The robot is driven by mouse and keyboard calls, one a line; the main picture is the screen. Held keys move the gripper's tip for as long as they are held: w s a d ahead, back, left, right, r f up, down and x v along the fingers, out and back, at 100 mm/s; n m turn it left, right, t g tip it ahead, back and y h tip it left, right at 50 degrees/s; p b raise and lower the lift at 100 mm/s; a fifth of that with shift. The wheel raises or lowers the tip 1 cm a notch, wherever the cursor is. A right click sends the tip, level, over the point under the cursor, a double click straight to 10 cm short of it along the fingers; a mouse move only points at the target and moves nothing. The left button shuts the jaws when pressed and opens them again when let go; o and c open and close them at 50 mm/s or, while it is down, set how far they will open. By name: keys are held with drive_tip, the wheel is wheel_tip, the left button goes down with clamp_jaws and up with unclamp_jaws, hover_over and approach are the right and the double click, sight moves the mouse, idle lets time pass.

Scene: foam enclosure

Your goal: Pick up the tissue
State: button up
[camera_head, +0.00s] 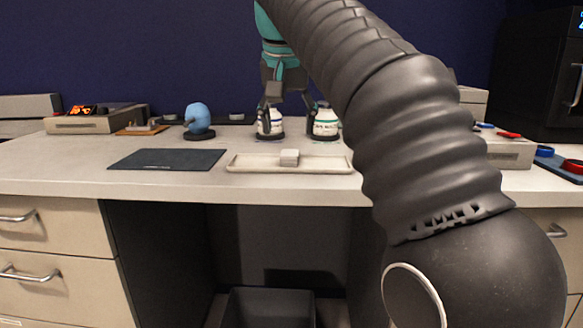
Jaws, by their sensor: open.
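A small white-grey block (289,157), which may be the tissue, sits on a shallow cream tray (250,164) near the front of the counter. My gripper (290,113) hangs pointing down, open, above the counter.
A dark flat mat (167,159) lies left of the tray. A blue rounded object (198,118) stands on a dark base behind it. A box (93,121) is at the back left. A dark open bin (270,308) stands under the counter. My arm hides much of the right side.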

sight(289, 152)
drive_tip(key=shift+w+b+x, duration=0.2)
drive_tip(key=shift+b+x, duration=0.35)
drive_tip(key=shift+x, duration=1.25)
drive_tip(key=shift+w+b+x, duration=0.15)
drive_tip(key=shift+b+x, duration=0.35)
drive_tip(key=shift+x, duration=1.25)
drive_tip(key=shift+r, duration=0.2)
drive_tip(key=c, duration=0.8)
